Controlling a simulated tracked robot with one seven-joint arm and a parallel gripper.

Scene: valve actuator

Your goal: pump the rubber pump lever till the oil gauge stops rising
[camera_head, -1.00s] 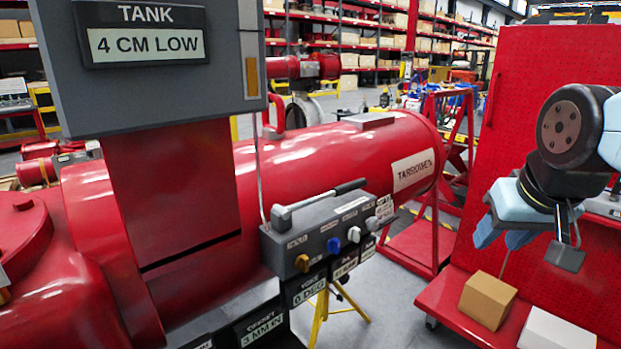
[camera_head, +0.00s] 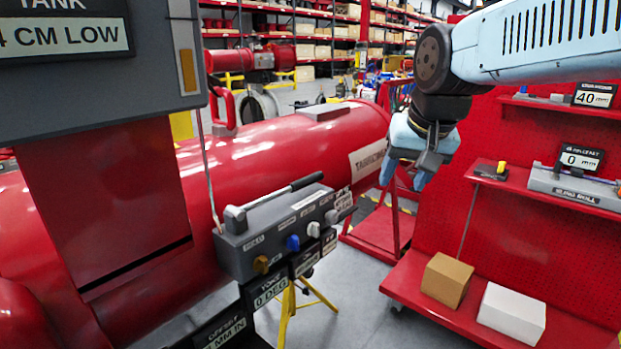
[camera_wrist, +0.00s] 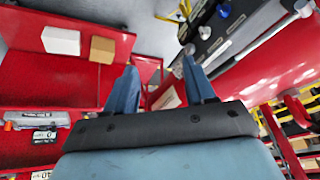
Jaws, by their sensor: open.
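The pump lever (camera_head: 280,193), a bar with a black rubber grip, lies along the top of a grey control box (camera_head: 245,258), sloping slightly up to the right. A tank panel (camera_head: 150,70) at upper left reads "4 CM LOW", its left part cut off. It has a narrow gauge window (camera_head: 187,70) with an amber fill. My gripper (camera_head: 405,178) is open and empty, fingers down, to the right of the lever and apart from it. In the wrist view my gripper (camera_wrist: 157,66) shows both fingers spread, with the control box (camera_wrist: 215,35) beyond at upper right.
The box front has yellow, blue and white knobs (camera_head: 293,242). The red cylinder (camera_head: 300,150) lies behind it. A red rack (camera_head: 540,220) at right holds a cardboard box (camera_head: 446,279) and a white box (camera_head: 512,312). Open floor lies between.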

